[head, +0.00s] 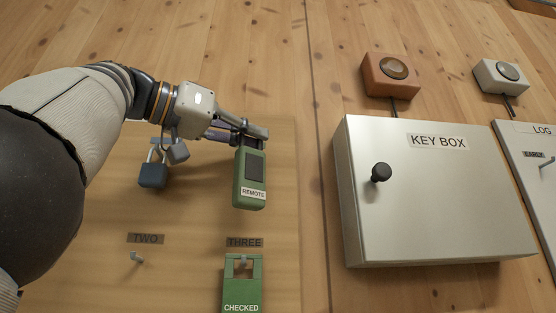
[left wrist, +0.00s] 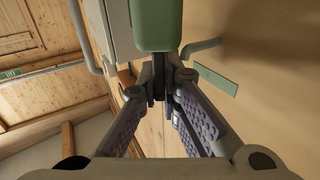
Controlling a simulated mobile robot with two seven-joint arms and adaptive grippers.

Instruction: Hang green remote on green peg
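The green remote (head: 250,178) has a dark screen and a "REMOTE" label. In the head view it hangs nearly upright below the fingers of my left gripper (head: 254,130), in front of the wooden board. In the left wrist view, the fingers (left wrist: 160,82) come together at the end of the green remote (left wrist: 157,25) and are shut on its top. A grey peg (left wrist: 202,47) shows beside the remote there, with a green plate (left wrist: 215,80) near it. The remote looks apart from this peg. The head view does not show this peg clearly. My right gripper is not in view.
A green "CHECKED" tag (head: 242,285) hangs under the "THREE" label (head: 244,242). The peg (head: 137,257) under "TWO" (head: 146,238) is bare. A dark padlock (head: 153,174) hangs below my left wrist. The grey key box (head: 440,215) juts out at the right.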

